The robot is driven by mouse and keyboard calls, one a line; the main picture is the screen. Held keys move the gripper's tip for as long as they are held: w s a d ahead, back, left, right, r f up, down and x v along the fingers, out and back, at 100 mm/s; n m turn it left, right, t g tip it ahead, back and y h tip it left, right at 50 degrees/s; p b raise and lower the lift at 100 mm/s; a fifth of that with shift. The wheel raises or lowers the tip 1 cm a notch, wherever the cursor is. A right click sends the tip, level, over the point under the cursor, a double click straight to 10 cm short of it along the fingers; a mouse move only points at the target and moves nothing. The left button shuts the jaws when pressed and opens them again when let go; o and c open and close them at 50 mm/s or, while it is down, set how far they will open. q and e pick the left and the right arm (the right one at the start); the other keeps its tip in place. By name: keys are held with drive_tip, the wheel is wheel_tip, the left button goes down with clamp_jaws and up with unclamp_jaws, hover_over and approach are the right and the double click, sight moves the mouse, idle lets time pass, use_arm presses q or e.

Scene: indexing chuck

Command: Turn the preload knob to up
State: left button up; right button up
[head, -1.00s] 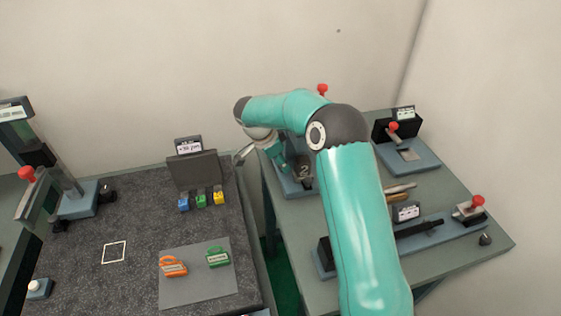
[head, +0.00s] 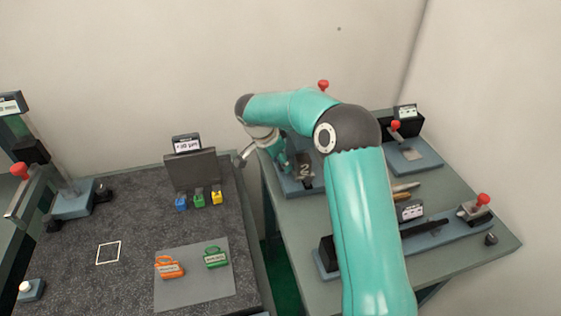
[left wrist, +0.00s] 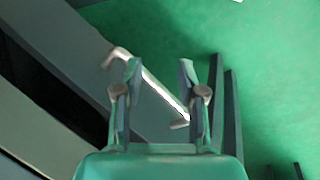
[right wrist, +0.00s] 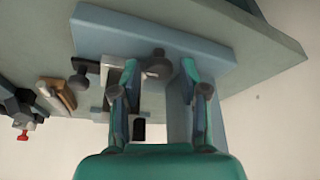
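The chuck fixture with a face marked 2 (head: 304,171) stands on a blue base plate at the left of the right-hand table. My right gripper (head: 286,166) reaches down beside it, partly hidden by my own arm. In the right wrist view my right gripper (right wrist: 152,72) is open, with a dark round knob (right wrist: 157,58) between its fingertips, nearer the left finger. I cannot tell whether this is the preload knob or which way it points. My left gripper (left wrist: 158,68) is open and empty in the left wrist view; it is outside the head view.
Other fixtures with red knobs (head: 394,125) (head: 483,199) stand on the right table (head: 470,255). A bench (head: 75,265) at the left holds colored padlocks (head: 169,267) and small blocks. A gap with green floor (head: 283,285) separates them. A metal bar (left wrist: 160,92) lies beyond my left fingers.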

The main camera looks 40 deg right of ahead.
drive_tip(key=shift+o, duration=0.3)
drive_tip(key=v, duration=1.2)
idle(0.3)
